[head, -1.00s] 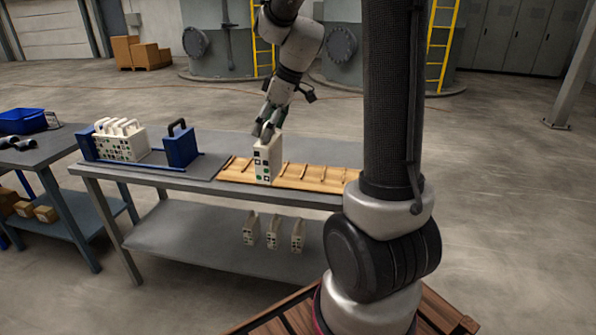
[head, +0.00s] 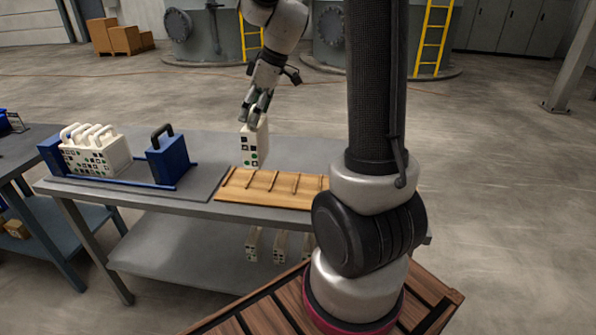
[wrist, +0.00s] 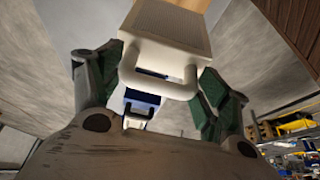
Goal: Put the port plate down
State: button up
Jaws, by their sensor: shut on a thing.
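The port plate (head: 254,148) is a white upright block with dark and green marks on its face. My gripper (head: 254,112) is shut on its top and holds it in the air, apart from the wooden slotted rack (head: 262,191), over or behind the rack's left part. In the wrist view, the plate (wrist: 172,30) with its white handle (wrist: 160,72) sits between my green-padded fingers (wrist: 160,85). The press stands on the table's left: a row of white plates (head: 98,157) with handles, and a blue block (head: 167,160) with a black handle.
The rack's visible slots look empty; my arm column hides its right end. The grey table (head: 215,150) has bare room behind the rack. White plates (head: 279,247) stand on the lower shelf. Another table (head: 25,165) stands to the left.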

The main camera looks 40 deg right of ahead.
aim_at(258, 141)
notch_tip(258, 141, down, 9)
jog(key=shift+f, duration=0.1)
dwell(0.3)
jog(key=o, duration=1.7)
jog(key=shift+f, duration=0.1)
jog(key=v, duration=1.3)
jog(key=s+a+r+m+h, duration=0.1)
jog(key=s+m, duration=0.2)
jog(key=s, duration=0.4)
jog(key=s+a+r+m+h, duration=0.1)
jog(key=s+m, duration=0.2)
jog(key=s, duration=0.4)
jog(key=s+a+r+m+t+h, duration=0.1)
jog(key=s+m, duration=0.2)
jog(key=s, duration=0.4)
jog(key=shift+s+r, duration=0.1)
jog(key=shift+r, duration=0.15)
